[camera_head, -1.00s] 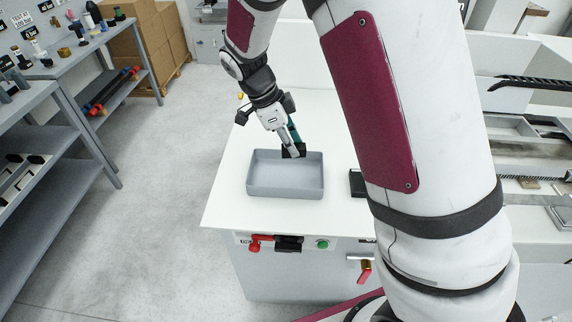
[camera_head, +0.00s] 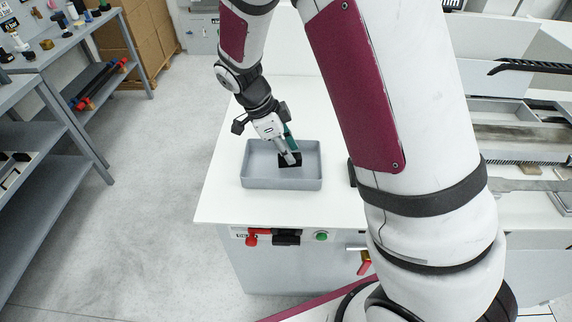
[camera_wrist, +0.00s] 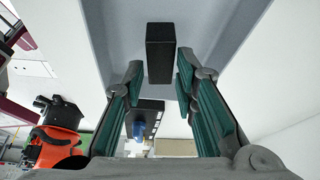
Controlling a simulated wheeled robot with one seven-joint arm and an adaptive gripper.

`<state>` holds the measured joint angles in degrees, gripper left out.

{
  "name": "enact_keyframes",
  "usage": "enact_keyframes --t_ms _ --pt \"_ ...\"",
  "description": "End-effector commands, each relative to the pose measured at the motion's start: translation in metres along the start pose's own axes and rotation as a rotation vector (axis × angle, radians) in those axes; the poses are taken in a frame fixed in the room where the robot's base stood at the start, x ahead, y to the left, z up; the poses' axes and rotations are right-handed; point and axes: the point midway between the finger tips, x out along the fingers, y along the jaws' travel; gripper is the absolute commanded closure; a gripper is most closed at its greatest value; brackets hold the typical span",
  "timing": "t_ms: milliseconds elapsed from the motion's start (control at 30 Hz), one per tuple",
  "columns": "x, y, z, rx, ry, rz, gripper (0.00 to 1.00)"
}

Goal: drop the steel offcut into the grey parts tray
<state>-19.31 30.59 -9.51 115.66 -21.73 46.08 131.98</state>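The steel offcut (camera_head: 284,162) is a small dark block. The exact height of the offcut above the tray floor is hard to tell.
The white worktop (camera_head: 222,190) is clear left of the tray. A red knob (camera_head: 251,240) and green button (camera_head: 321,236) sit on its front panel. My arm covers the area to the right. A grey shelf bench (camera_head: 45,150) stands left across open floor.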

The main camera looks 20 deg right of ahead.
Motion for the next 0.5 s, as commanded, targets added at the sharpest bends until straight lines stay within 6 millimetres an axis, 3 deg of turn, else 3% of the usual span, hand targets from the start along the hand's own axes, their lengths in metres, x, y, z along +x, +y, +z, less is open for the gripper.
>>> enact_keyframes --t_ms 367,500 --pt "-0.001 0.0 0.0 0.0 0.0 0.0 0.55" --pt "-0.012 -0.001 0.0 0.001 -0.001 -0.003 0.55"
